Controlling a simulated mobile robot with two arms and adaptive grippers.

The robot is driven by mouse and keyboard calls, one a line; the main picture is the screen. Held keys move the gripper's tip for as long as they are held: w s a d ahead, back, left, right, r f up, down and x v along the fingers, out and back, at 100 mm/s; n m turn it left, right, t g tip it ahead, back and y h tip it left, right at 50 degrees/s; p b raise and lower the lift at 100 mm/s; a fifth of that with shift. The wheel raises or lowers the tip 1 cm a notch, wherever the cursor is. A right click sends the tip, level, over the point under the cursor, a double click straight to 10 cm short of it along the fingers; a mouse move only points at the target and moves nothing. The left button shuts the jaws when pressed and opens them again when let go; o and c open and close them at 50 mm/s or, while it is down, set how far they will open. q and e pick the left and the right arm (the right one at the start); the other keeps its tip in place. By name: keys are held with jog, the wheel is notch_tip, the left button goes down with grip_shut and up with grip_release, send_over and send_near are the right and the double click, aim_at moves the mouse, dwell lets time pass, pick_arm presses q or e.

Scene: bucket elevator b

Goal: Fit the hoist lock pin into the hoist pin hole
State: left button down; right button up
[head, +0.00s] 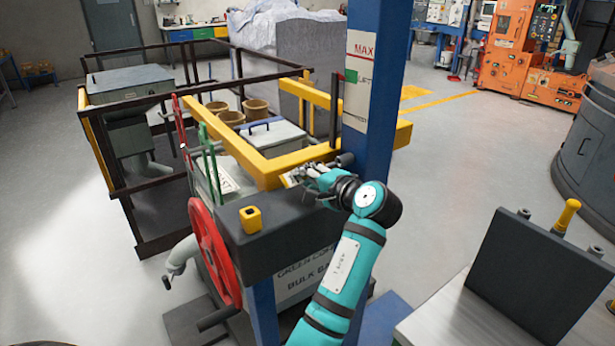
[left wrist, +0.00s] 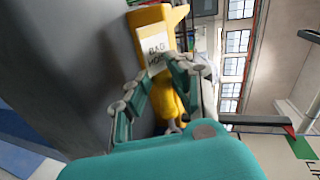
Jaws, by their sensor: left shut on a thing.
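My left gripper (head: 318,176) is beside the blue post, at a yellow labelled part (head: 292,178) near the yellow frame. In the left wrist view its fingers (left wrist: 160,88) are shut around a yellow rounded piece (left wrist: 168,104), below a yellow bracket (left wrist: 152,17) with a label starting "BAG HO". I cannot tell whether piece and bracket are joined. A yellow-topped pin (head: 567,215) stands upright behind a dark panel at right; it may be the hoist lock pin. A yellow square socket (head: 251,219) sits on the dark grey block; I cannot tell whether it is the hoist pin hole. My right gripper is out of view.
The blue post (head: 372,80) carries a MAX scale. A red handwheel (head: 212,255) is at the block's left. The dark panel (head: 535,275) stands on a pale bench (head: 440,315). Floor between post and orange machine is clear.

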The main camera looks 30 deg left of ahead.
pick_arm(q)
jog(key=shift+w+d, duration=0.3)
jog(key=shift+w, duration=0.4)
jog(key=shift+w+d, duration=0.35)
jog(key=shift+w, duration=0.4)
jog(key=shift+w+d, duration=0.3)
jog(key=shift+w, duration=0.4)
jog(key=c, duration=1.1)
grip_release()
jog(key=shift+w, duration=0.15)
